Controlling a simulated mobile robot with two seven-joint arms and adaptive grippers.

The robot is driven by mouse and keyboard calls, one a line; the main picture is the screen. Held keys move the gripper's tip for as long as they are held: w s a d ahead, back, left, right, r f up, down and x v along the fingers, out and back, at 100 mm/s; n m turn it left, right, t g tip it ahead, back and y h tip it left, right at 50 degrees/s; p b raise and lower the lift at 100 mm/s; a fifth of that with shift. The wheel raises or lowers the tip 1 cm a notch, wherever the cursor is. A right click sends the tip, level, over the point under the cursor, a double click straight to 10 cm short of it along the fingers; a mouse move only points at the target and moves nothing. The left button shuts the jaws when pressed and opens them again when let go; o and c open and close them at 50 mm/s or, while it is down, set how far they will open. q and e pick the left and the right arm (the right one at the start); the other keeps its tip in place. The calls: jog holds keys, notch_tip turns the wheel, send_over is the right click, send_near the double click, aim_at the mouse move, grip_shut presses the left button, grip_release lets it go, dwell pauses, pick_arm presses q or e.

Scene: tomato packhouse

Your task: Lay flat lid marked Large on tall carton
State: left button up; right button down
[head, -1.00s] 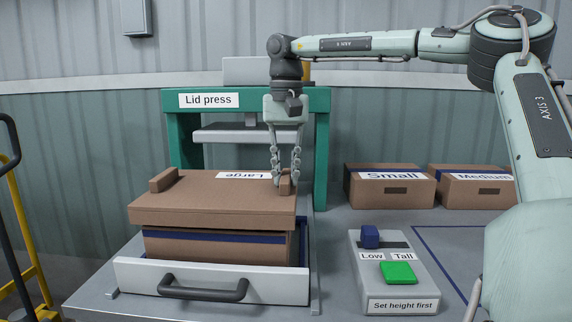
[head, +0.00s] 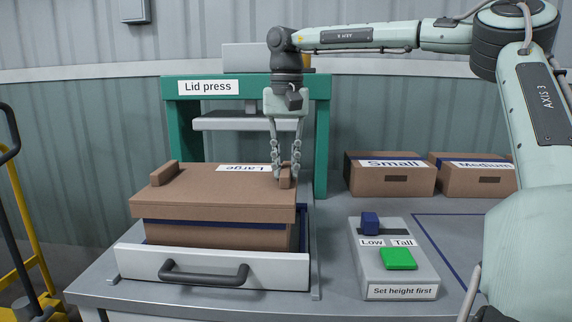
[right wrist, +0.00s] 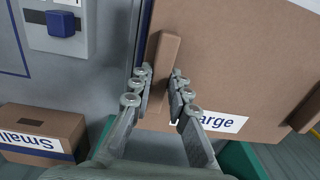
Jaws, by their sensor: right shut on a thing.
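The flat brown lid (head: 215,195), with a white label reading Large, is level over the tall carton (head: 215,236), which has a dark blue band. The lid covers the carton's top and overhangs its left side; I cannot tell whether it rests fully on it. My right gripper (head: 285,178) is shut on the lid's right-hand grip block. In the right wrist view its fingers (right wrist: 160,92) flank this block on the lid (right wrist: 230,70). The carton stands in the pulled-out press drawer (head: 210,270). My left gripper is out of view.
The green lid press (head: 321,130) stands behind, its grey plate (head: 240,123) raised. A control box (head: 392,262) at the right has a blue knob (head: 370,223) by Low and a green button (head: 398,259). Boxes marked Small (head: 390,180) and Medium (head: 470,181) stand at the back right.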

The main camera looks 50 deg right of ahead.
jog(key=c, duration=1.4)
grip_release()
jog(key=shift+o, duration=0.2)
notch_tip(320, 180, up, 12)
